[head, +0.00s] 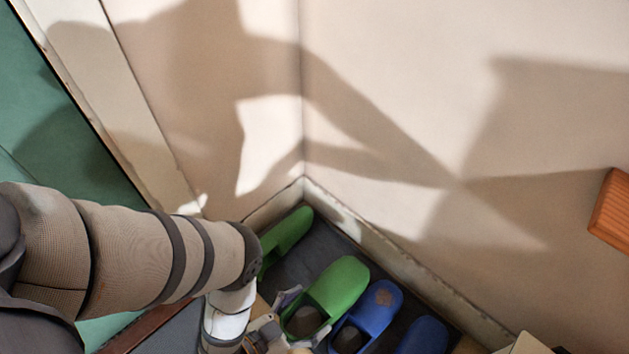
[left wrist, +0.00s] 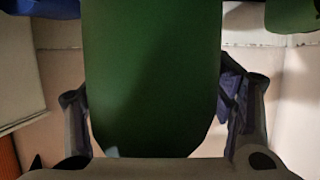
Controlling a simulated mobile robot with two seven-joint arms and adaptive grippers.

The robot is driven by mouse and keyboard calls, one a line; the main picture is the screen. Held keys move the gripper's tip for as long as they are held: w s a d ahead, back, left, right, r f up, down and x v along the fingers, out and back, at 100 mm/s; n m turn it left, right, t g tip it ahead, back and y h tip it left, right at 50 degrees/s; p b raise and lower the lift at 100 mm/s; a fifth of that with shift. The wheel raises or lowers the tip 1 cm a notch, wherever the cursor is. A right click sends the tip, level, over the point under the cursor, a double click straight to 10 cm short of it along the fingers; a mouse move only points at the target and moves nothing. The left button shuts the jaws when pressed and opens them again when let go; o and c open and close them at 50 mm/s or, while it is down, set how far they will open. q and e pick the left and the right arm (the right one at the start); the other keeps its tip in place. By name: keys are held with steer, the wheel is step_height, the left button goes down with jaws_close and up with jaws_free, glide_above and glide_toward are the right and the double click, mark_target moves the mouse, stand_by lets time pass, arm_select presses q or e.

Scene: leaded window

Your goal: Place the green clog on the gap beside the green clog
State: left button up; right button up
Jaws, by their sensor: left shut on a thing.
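One green clog (head: 345,280) lies with its toe toward the corner, between another green clog and a blue clog. My left gripper (head: 302,320) is shut on its heel end. This held clog (left wrist: 150,75) fills the middle of the left wrist view, between the two fingers. The other green clog (head: 290,231) is on the dark mat (head: 312,250) near the corner, partly hidden by my left arm; a green shape (left wrist: 292,14) shows at the wrist view's top right. I cannot tell whether the held clog touches the mat. My right gripper is not seen.
A blue clog (head: 386,300) with a brown patch stands close right of the held clog. Another blue clog (head: 425,334) is further right. Pale walls with a low skirting (head: 395,258) close in behind. An orange wooden piece (head: 611,208) is at the right edge.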

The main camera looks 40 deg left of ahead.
arm_select(q)
steer(key=w+a+f+b, duration=0.2)
steer(key=f, duration=0.1)
steer(key=w+a+f+b, duration=0.2)
steer(key=f, duration=0.2)
steer(key=w+a+f+b, duration=0.2)
steer(key=f+b, duration=0.1)
steer(key=f, duration=0.1)
steer(key=shift+w+a, duration=0.15)
steer(key=shift+a, duration=0.05)
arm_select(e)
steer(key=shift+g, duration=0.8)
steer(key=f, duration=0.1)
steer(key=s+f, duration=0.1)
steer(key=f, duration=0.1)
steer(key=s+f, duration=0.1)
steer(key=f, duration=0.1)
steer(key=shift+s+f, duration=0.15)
arm_select(q)
steer(key=shift+f, duration=0.1)
steer(key=o, duration=1.5)
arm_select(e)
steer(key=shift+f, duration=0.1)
